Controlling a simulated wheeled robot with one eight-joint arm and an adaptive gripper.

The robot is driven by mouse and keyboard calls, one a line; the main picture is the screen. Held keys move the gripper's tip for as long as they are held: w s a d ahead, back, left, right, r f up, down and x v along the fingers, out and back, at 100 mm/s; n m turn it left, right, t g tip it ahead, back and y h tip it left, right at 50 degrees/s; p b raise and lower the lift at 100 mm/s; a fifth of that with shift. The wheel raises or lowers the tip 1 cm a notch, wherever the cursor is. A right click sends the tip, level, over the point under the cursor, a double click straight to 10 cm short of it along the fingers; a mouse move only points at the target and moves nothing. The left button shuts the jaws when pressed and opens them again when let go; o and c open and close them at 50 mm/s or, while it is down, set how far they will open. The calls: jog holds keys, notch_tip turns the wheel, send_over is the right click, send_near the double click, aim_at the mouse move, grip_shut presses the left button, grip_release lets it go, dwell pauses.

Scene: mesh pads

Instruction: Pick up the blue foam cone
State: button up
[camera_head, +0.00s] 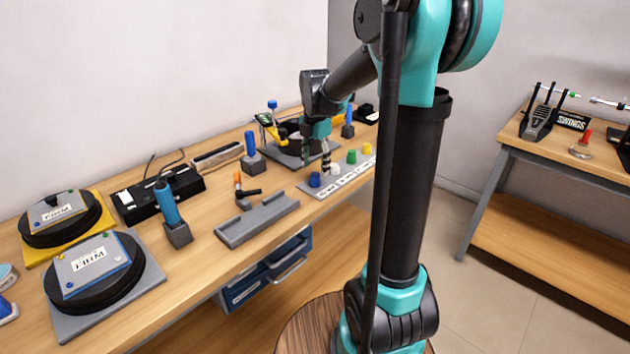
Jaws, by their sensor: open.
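A small blue piece (315,180), which looks like the blue foam cone, stands at the left end of a grey labelled tray (307,189) near the table's front edge. Its exact shape is too small to tell. My gripper (316,163) points down above and close to it, with its two fingers apart. Nothing shows between the fingers. Whether the fingertips touch the blue piece or are level with it cannot be told.
A white piece (335,168), a green piece (351,157) and a yellow piece (367,149) stand along the same tray. A grey channel block (257,220) lies to the left. Blue-handled tools in grey blocks (253,163) stand nearby. My arm hides the tray's right side.

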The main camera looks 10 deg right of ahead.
aim_at(315, 174)
jog(key=shift+w+f, duration=0.2)
jog(key=shift+f, duration=0.95)
jog(key=shift+w+f, duration=0.15)
jog(key=shift+f, duration=1)
jog(key=c, duration=1)
jog(key=shift+r, duration=0.1)
jog(key=shift+c, duration=0.2)
